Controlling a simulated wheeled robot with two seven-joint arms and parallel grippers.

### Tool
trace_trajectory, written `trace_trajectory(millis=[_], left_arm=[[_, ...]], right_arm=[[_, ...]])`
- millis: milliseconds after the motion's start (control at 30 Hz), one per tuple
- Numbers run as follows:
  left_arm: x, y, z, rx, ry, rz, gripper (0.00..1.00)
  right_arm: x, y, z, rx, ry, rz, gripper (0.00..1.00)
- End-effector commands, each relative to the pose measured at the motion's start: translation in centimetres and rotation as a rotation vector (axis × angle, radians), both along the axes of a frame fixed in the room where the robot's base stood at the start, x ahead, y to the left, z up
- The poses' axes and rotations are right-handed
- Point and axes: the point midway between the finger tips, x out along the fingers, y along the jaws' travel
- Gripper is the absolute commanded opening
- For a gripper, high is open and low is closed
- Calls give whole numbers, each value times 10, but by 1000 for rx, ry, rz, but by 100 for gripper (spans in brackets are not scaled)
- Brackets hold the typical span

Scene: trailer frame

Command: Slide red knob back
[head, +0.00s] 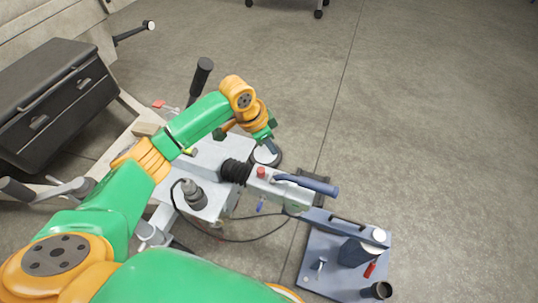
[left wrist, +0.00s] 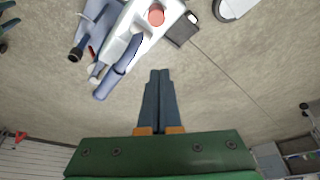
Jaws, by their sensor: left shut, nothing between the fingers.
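The red knob (head: 262,171) is a small round cap on top of the grey trailer coupling (head: 285,188), just in front of the black rubber bellows (head: 236,172). In the left wrist view the red knob (left wrist: 156,16) shows as a round disc near the top edge. My left gripper (head: 273,149) is beyond the knob in the head view, apart from it. Its fingers (left wrist: 160,73) are together and empty, over bare floor in the left wrist view. My right gripper is in neither view.
A blue handle (head: 308,184) lies along the coupling beside the knob. A dark toolbox (head: 45,95) sits on the trailer frame at left. The floor at right is clear.

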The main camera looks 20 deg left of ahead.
Motion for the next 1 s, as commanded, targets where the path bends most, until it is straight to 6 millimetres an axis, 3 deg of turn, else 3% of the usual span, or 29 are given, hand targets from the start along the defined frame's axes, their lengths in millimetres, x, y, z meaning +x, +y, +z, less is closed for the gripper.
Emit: trace_trajectory(millis=[400,467,633,1000], left_arm=[[20,-22,-90,1,2,1,0],[10,-9,-80,3,0,2,0],[-4,5,-80,3,-1,1,0],[-8,9,-82,0,0,1,0]], right_arm=[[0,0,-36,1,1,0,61],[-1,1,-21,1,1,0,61],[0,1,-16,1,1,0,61],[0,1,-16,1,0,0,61]])
